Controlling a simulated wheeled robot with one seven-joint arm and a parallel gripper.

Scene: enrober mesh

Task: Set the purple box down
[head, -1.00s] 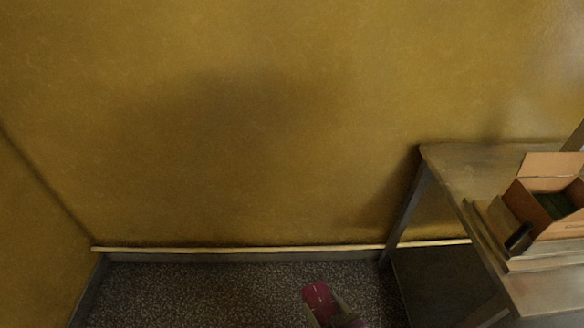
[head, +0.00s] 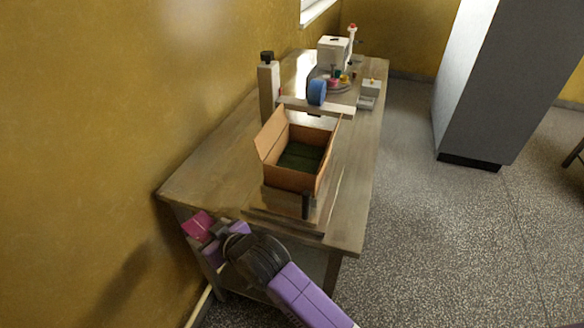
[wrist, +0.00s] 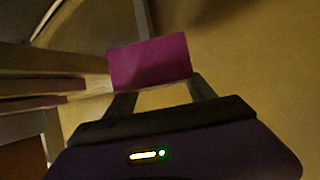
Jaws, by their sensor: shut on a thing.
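The purple box (wrist: 150,62) is magenta-purple and sits between the fingers of my gripper (wrist: 160,92) in the wrist view. My gripper is shut on it. In the head view the box (head: 198,224) shows at the lower left, in front of the near left corner of a wooden table, held by my gripper (head: 212,236). It appears clear of any surface. My purple and black arm reaches up to it from below. The underside of the box is hidden.
The table (head: 205,170) carries an open cardboard carton (head: 293,178) on a tape-machine-like stand, a blue roll (head: 316,92) and a white machine (head: 333,52) farther back. A yellow wall (head: 90,120) runs along the left. Speckled floor (head: 430,250) is open at right.

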